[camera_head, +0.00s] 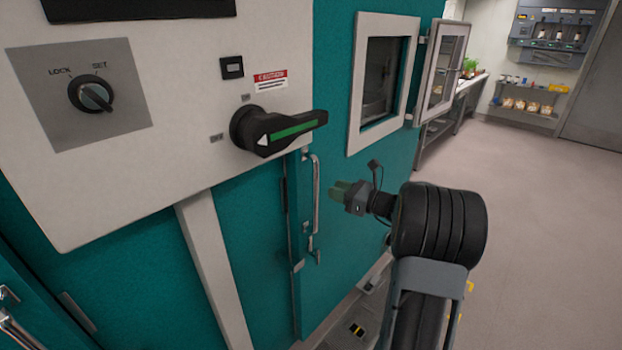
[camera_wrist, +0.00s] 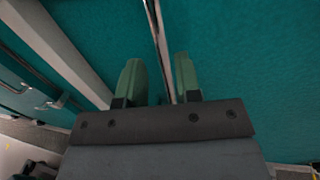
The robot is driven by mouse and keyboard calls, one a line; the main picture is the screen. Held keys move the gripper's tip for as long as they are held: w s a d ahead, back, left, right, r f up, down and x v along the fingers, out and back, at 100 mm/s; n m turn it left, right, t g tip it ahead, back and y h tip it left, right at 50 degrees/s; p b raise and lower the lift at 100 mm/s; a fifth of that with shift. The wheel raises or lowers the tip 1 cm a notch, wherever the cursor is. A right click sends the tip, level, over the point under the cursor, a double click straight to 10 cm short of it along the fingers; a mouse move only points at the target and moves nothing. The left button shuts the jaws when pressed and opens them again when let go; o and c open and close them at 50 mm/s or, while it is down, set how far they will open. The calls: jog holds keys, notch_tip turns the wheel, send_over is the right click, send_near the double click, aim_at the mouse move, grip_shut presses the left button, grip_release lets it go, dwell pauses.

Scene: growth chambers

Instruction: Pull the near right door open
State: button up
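The teal near right door (camera_head: 345,235) carries a vertical silver bar handle (camera_head: 316,195) near its left edge. The door looks shut or nearly shut; I cannot tell whether it is slightly ajar. My gripper (camera_head: 338,191) has green fingers and is just right of the handle in the head view, with a small gap between them there. In the wrist view my gripper (camera_wrist: 160,80) is open, and the silver handle (camera_wrist: 158,35) runs between its two fingers. Contact between fingers and bar is not visible.
A black rotary lever (camera_head: 275,130) with a green stripe juts out above and left of the handle. A white-framed window (camera_head: 354,85) is set in the teal wall, with its glazed pane (camera_head: 440,72) swung out. The floor (camera_head: 550,220) at right is clear.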

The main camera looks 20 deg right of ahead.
jog(key=p+x, duration=0.2)
jog(key=x, duration=0.7)
jog(key=shift+w, duration=0.2)
jog(key=shift+a, duration=0.1)
grip_shut()
